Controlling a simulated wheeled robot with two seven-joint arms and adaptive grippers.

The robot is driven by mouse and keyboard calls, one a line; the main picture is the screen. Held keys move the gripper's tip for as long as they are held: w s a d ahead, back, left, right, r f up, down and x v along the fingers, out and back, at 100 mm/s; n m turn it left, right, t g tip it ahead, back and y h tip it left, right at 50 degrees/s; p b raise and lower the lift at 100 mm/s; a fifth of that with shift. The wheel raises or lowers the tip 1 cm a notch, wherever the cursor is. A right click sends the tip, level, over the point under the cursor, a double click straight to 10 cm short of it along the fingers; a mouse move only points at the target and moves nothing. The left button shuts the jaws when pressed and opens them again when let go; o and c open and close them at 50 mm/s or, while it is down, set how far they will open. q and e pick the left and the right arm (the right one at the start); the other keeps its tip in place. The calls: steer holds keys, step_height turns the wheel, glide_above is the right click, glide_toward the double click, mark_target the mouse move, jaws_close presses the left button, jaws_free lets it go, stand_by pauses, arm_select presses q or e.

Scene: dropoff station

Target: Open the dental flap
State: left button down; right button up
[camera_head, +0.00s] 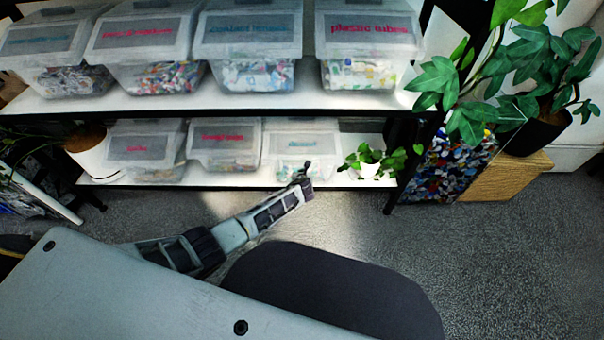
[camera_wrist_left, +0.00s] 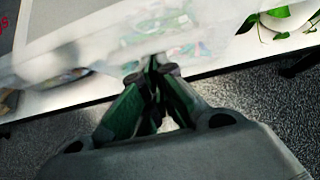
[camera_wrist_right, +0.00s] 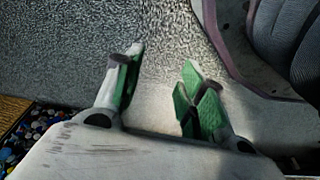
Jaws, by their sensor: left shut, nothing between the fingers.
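The dental bin (camera_head: 300,148) is a clear bin with a teal label, too small to read surely, at the right of the lower shelf's row. Its flap appears to be down over the front. My left gripper (camera_head: 303,178) is shut and empty in front of this bin, near the shelf's front edge. In the left wrist view, the fingertips (camera_wrist_left: 155,70) are together before the blurred clear bin (camera_wrist_left: 90,42); I cannot tell whether they touch it. My right gripper (camera_wrist_right: 161,65) is open and empty over the floor; the head view does not show it.
Other clear bins (camera_head: 225,142) stand left of it. The upper shelf (camera_head: 310,98) with several bins is above. A small potted plant (camera_head: 371,169) is just right of the bin. A large plant (camera_head: 540,80) stands farther right.

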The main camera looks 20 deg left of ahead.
steer(key=s+d+f+p, duration=0.4)
steer(key=s+d+f, duration=0.1)
steer(key=s+f, duration=0.25)
steer(key=shift+s+d+h+p, duration=0.5)
steer(key=shift+s+d+p, duration=2.5)
steer(key=shift+s, duration=1.95)
arm_select(q)
step_height(320, 180, up, 14)
steer(key=w+g+h+p, duration=0.1)
steer(key=g+p, duration=0.2)
steer(key=p, duration=0.4)
steer(key=shift+a+f+g+p, duration=0.2)
steer(key=shift+f+g+p, duration=0.05)
steer(key=shift+g+p, duration=0.05)
arm_select(e)
steer(key=s+a+r+g, duration=0.1)
steer(key=s+a+r, duration=0.3)
steer(key=a+r, duration=0.1)
steer(key=shift+a+r+y, duration=0.2)
steer(key=shift+r+y, duration=0.05)
steer(key=shift+y, duration=0.05)
